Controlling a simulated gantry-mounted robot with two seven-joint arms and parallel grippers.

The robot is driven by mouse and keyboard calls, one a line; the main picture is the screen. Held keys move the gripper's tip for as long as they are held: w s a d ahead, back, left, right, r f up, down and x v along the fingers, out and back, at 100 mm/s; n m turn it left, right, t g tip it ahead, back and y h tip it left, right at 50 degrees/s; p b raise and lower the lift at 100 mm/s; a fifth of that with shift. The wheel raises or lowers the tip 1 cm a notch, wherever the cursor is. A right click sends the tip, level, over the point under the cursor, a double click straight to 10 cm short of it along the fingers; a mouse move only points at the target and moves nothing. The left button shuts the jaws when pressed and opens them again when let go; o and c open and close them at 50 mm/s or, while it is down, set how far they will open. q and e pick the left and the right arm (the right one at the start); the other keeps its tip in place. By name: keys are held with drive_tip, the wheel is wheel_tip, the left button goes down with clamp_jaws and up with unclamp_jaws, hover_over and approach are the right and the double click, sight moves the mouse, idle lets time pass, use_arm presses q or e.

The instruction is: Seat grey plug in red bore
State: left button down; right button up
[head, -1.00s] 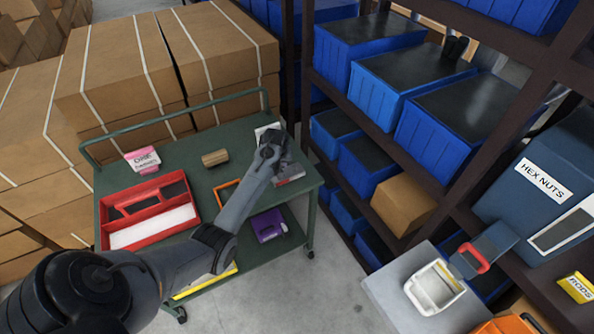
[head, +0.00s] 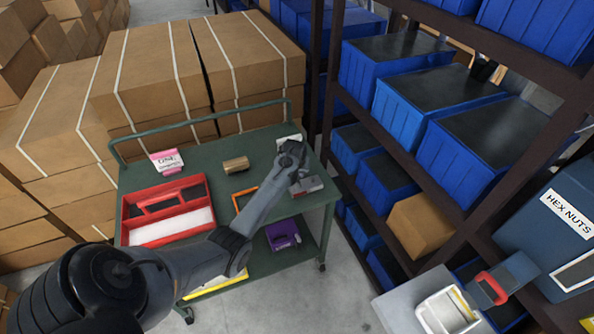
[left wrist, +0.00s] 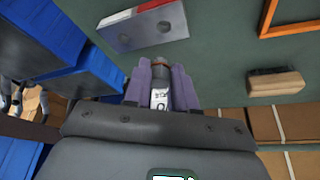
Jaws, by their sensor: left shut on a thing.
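My left gripper (head: 293,158) is over the right end of the green cart; its fingertips are hidden by the arm in the head view. In the left wrist view its purple fingers (left wrist: 161,92) are shut on a small part, which I take as the grey plug (left wrist: 159,98). A pale, marked face shows between the fingers, with a darker tip beyond them. A grey block (left wrist: 145,30) with a red patch and two dark round spots lies on the cart beyond the fingertips, apart from them. It also shows in the head view (head: 309,186). Which spot is the red bore is unclear.
On the green cart (head: 210,178) are a red tray (head: 130,239), an orange frame (left wrist: 268,18), a brown block (left wrist: 276,84) and a pink-and-white label box (head: 166,162). Shelves with blue bins (head: 470,150) stand right. Boxes (head: 150,80) stand behind.

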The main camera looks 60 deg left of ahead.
use_arm(q)
drive_tip(key=shift+f+b, duration=1.25)
drive_tip(key=shift+f, duration=1.4)
drive_tip(key=shift+p, duration=0.4)
drive_tip(key=shift+p, duration=0.5)
drive_tip(key=shift+f, duration=0.3)
idle(0.3)
drive_tip(key=shift+f+b, duration=0.7)
drive_tip(key=c, duration=0.8)
unclamp_jaws()
drive_tip(key=shift+c, duration=0.2)
